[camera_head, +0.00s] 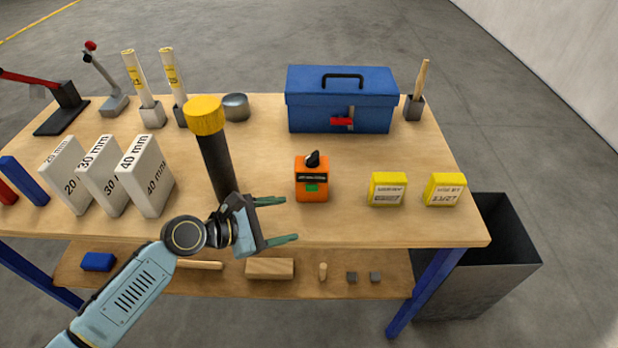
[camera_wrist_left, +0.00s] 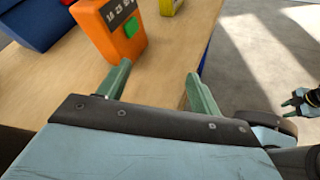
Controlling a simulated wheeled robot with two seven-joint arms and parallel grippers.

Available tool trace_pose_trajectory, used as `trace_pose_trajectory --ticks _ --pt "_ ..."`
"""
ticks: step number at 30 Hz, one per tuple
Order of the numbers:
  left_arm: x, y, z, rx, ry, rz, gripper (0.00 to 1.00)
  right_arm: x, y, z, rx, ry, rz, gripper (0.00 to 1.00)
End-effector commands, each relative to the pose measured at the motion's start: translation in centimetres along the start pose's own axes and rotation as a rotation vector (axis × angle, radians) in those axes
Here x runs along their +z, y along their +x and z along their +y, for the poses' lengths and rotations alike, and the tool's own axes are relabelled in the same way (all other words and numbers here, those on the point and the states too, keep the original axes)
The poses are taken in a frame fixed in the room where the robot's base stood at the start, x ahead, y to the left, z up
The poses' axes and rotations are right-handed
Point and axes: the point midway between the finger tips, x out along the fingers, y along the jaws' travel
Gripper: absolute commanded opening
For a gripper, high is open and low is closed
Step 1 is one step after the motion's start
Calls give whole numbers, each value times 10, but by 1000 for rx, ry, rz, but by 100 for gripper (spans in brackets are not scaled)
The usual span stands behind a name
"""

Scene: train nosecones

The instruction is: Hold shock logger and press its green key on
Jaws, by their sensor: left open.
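The shock logger (camera_head: 311,180) is an orange box with a black knob on top, a dark label strip and a green key (camera_head: 312,188) on its front. It stands upright on the workbench (camera_head: 345,225). My left gripper (camera_head: 291,219) is open and empty, to the left of and nearer than the logger, its fingers pointing right. In the left wrist view the logger (camera_wrist_left: 105,32) and its green key (camera_wrist_left: 131,27) show beyond the left fingertip, apart from the open fingers (camera_wrist_left: 157,75). My right gripper (camera_wrist_left: 300,98) seems to show at the right edge of the wrist view, small, off the bench.
A black-and-yellow cylinder (camera_head: 216,150) stands just behind my left gripper. Yellow boxes (camera_head: 388,190) stand right of the logger, and a blue toolbox (camera_head: 341,100) behind it. White gauge blocks (camera_head: 146,177) stand left. The bench front between gripper and yellow boxes is clear.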

Motion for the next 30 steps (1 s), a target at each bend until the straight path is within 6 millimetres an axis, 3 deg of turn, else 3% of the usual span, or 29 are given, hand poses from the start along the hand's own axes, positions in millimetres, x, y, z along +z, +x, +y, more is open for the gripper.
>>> trace_pose_trajectory --ticks 3,9,16,26,30 --pt "-2 0 27 43 -192 -28 65 1 0 3 3 -2 -1 36" --pt "-5 0 53 87 -388 -61 65 1 0 6 8 -3 -2 36" --pt "-5 14 58 94 -422 -70 65 2 8 7 9 -3 -2 36" --pt "-4 62 62 93 -418 -70 65 5 34 9 12 -5 -3 36" --pt "-1 79 64 92 -420 -69 65 7 32 17 22 -10 -6 36"
